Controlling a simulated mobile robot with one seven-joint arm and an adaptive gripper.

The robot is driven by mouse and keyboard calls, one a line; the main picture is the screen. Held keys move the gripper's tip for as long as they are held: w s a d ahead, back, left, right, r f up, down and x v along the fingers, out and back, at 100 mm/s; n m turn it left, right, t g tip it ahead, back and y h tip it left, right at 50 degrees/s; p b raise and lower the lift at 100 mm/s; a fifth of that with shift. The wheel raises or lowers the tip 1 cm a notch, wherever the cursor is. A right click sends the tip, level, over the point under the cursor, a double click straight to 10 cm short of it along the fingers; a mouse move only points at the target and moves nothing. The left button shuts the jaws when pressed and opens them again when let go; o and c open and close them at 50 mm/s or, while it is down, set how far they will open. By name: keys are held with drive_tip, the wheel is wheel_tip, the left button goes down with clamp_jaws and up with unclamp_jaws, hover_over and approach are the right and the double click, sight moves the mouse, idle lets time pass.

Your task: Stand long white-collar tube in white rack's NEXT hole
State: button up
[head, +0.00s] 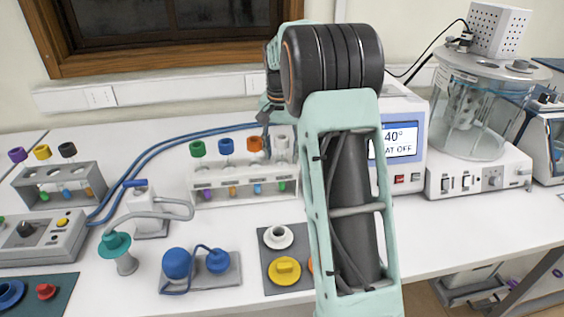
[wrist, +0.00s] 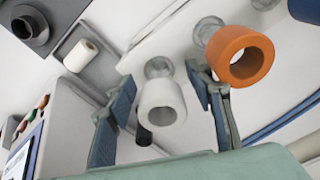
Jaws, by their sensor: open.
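The white-collar tube (head: 281,144) stands at the right end of the white rack (head: 215,180), beside the orange-collar tube (head: 255,144). In the wrist view its open white collar (wrist: 162,101) lies between the two blue-padded fingers of my gripper (wrist: 160,88), with clear glass beyond it. The fingers are spread, one on each side of the collar, with visible gaps. The right finger is close to the orange collar (wrist: 240,55); I cannot tell if they touch. In the head view my arm hides the rack's right end, and I cannot make out any free hole.
Green-collar (head: 197,149) and blue-collar (head: 226,146) tubes fill the rack's left part. A device with a screen (head: 400,140) stands close right. A grey rack (head: 60,185) with three tubes is at the left. A blue-capped apparatus (head: 178,263) and a white cup (head: 278,235) lie in front.

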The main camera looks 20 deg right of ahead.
drive_tip(key=shift+r, duration=0.15)
drive_tip(key=r, duration=0.7)
drive_tip(key=s+r, duration=0.1)
drive_tip(key=r, duration=0.3)
drive_tip(key=shift+a+r, duration=0.35)
